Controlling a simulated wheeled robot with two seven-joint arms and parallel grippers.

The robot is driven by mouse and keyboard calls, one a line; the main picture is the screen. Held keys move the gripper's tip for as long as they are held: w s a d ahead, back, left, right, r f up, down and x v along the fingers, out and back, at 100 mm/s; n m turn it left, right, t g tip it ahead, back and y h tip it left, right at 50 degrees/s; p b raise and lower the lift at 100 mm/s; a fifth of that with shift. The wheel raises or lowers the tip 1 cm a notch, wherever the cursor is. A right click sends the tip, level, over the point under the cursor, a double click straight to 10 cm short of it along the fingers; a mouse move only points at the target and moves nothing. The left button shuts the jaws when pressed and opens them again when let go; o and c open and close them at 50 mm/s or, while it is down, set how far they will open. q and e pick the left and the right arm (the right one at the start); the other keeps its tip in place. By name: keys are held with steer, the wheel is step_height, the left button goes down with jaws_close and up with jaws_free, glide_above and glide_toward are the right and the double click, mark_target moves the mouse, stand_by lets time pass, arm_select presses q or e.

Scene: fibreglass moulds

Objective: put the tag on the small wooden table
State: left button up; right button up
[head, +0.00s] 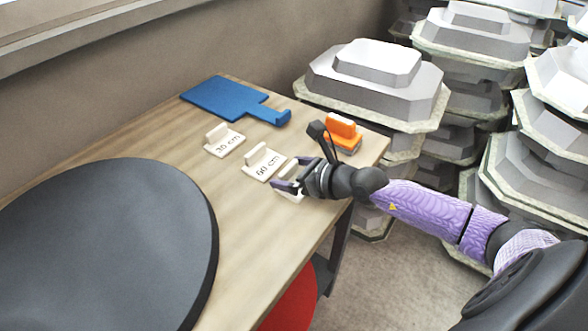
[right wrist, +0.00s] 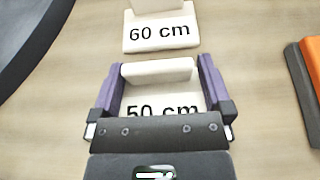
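A cream tag marked "50 cm" (right wrist: 158,72) is between the fingers of my right gripper (right wrist: 158,88) in the right wrist view. In the head view my right gripper (head: 294,174) is low by the right edge of the wooden table (head: 245,210); whether the tag is clear of the tabletop I cannot tell. A "60 cm" tag (head: 265,163) and a "30 cm" tag (head: 224,140) stand on the same table. No other wooden table is seen. My left gripper is out of view.
A blue flat piece with a handle (head: 225,97) lies at the back of the table. An orange-and-grey block (head: 342,130) is near the right corner. A large dark disc (head: 110,240) covers the left. Stacked grey moulds (head: 375,85) stand beyond; something red (head: 295,300) is below the table.

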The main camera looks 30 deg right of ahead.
steer(key=shift+s+r, duration=0.1)
steer(key=shift+r, duration=0.1)
steer(key=p+v, duration=0.4)
steer(key=v, duration=0.6)
steer(key=shift+s+d+r, duration=0.1)
steer(key=shift+s+r, duration=0.05)
steer(key=shift+r, duration=0.1)
steer(key=shift+s+d+r+p, duration=0.2)
steer(key=shift+s+p, duration=0.2)
steer(key=shift+s, duration=0.15)
steer(key=s+d+f+m+h, duration=0.2)
steer(key=d+f+m+h, duration=0.4)
steer(key=d+m, duration=0.35)
steer(key=s+d+f+m+g+h, duration=0.1)
steer(key=s+f+m+g+h, duration=0.15)
steer(key=s+f+m, duration=0.55)
steer(key=s+d+f+m+g+h, duration=0.1)
steer(key=s+f+m+g+h, duration=0.1)
steer(key=s+f+m+g, duration=0.5)
steer(key=s+a+f+m+y, duration=0.1)
steer(key=s+a+f+m, duration=0.3)
steer(key=a, duration=0.3)
steer(key=s+a+f+m+g+y, duration=0.1)
steer(key=s+a+f+m+y, duration=0.1)
steer(key=a+f+m, duration=0.3)
steer(key=s+a+f+m+g+y, duration=0.1)
steer(key=s+a+f+m, duration=0.3)
steer(key=a, duration=0.6)
steer(key=shift+s+f+y, duration=0.45)
steer(key=shift+s+f, duration=0.4)
